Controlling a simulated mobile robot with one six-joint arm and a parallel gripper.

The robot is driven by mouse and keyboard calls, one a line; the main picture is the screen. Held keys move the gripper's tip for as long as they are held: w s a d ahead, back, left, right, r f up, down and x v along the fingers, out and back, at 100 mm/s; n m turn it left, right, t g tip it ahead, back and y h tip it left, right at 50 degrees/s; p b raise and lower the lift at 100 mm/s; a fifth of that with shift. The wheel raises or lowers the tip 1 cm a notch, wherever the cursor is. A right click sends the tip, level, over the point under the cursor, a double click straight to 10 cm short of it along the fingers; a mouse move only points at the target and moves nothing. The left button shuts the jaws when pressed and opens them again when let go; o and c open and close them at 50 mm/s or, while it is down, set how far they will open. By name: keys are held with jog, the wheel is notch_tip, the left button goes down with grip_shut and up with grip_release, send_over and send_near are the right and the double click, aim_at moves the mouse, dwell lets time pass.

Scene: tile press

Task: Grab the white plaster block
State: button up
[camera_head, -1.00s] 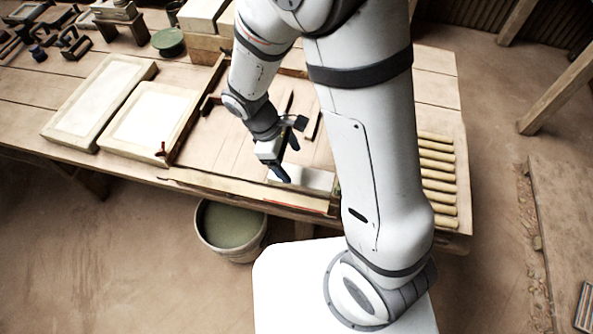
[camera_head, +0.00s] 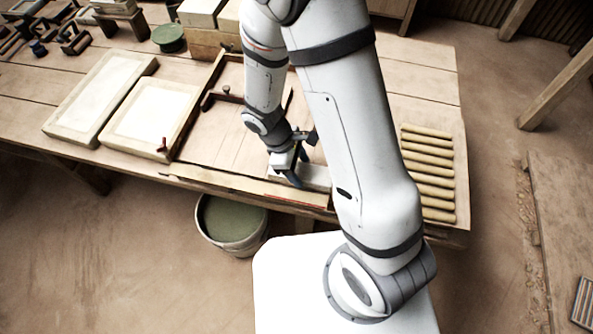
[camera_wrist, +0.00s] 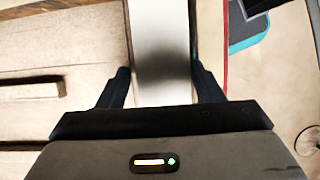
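The white plaster block (camera_head: 317,177) lies flat on the workbench near its front edge, inside a wooden frame. My gripper (camera_head: 297,181) is down at the block's left part in the head view and hides some of it. In the wrist view the block (camera_wrist: 160,35) runs as a pale strip between the two dark fingers of my gripper (camera_wrist: 161,72). The fingers are apart, one on each side of the block and very close to its long sides. I see no clear sign that they press on it.
A wooden rail with a red line (camera_head: 290,200) runs along the front edge, close beside the block. Two framed pale slabs (camera_head: 103,93) lie to the left. Several wooden rollers (camera_head: 428,170) lie to the right. A bucket (camera_head: 232,224) stands below on the floor.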

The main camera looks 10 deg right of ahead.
jog(key=c, duration=1)
jog(key=shift+r, duration=0.1)
